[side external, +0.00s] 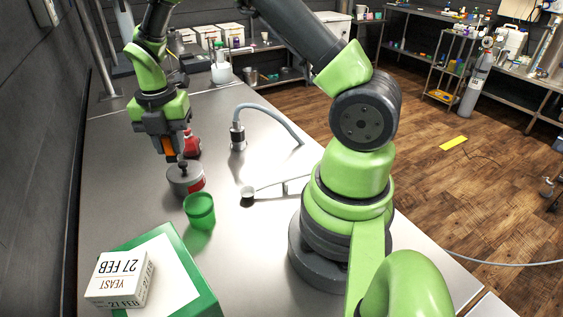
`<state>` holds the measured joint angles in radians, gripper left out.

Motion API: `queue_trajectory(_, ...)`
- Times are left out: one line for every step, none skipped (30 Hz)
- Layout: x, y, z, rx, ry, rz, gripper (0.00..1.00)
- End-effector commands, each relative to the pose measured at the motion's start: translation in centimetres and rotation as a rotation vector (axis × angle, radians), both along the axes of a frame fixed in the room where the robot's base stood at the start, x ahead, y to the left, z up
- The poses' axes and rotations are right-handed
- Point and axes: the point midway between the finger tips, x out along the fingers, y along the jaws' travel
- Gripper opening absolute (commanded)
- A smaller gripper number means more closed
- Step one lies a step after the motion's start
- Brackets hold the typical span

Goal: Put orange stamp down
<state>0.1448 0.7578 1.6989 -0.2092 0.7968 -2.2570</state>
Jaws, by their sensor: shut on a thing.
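My gripper (168,151) points down over the left part of the steel bench and is shut on the orange stamp (170,146). Only a small orange patch of the stamp shows between the dark jaws; the rest is hidden. The jaws are just above and left of a round grey pot (184,179) with a dark knob on top and a red patch on its side. I cannot tell whether the stamp touches the pot.
A red object (192,144) stands behind the pot, and a green cup (199,208) in front. A yeast box (118,279) lies on a green-edged white board (178,268). A small metal cup with a long handle (248,192) and a hosed metal fitting (238,138) are to the right.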

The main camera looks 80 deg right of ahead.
Motion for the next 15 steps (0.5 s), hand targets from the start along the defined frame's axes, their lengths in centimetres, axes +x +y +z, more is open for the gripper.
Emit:
queue_trajectory(-1.3, -2.8, 0.1, 0.000, 0.002, -0.115, 0.00)
queue_trajectory(-2.1, -4.2, 0.1, 0.001, 0.002, -0.178, 0.00)
queue_trajectory(-3.3, -6.0, 0.1, 0.000, 0.003, -0.261, 0.00)
queue_trajectory(-4.2, -7.3, 0.1, 0.000, 0.002, -0.325, 0.00)
queue_trajectory(-5.2, -8.5, 0.1, 0.000, 0.002, -0.387, 0.00)
queue_trajectory(-6.6, -9.9, 0.1, 0.000, 0.002, -0.471, 0.00)
queue_trajectory(-7.6, -10.9, 0.1, 0.001, 0.002, -0.535, 0.00)
queue_trajectory(-8.7, -11.9, 0.1, 0.000, 0.002, -0.595, 0.00)
queue_trajectory(-10.1, -13.0, 0.2, 0.000, 0.001, -0.672, 0.00)
queue_trajectory(-11.2, -13.7, 0.2, 0.000, 0.001, -0.727, 0.00)
queue_trajectory(-12.2, -14.3, 0.2, 0.001, 0.002, -0.780, 0.00)
queue_trajectory(-13.5, -14.9, 0.2, 0.000, 0.000, -0.844, 0.00)
queue_trajectory(-14.3, -15.4, 0.2, 0.000, 0.000, -0.890, 0.00)
queue_trajectory(-15.2, -15.7, 0.2, 0.001, 0.001, -0.929, 0.00)
queue_trajectory(-16.1, -16.1, 0.2, 0.001, 0.001, -0.979, 0.00)
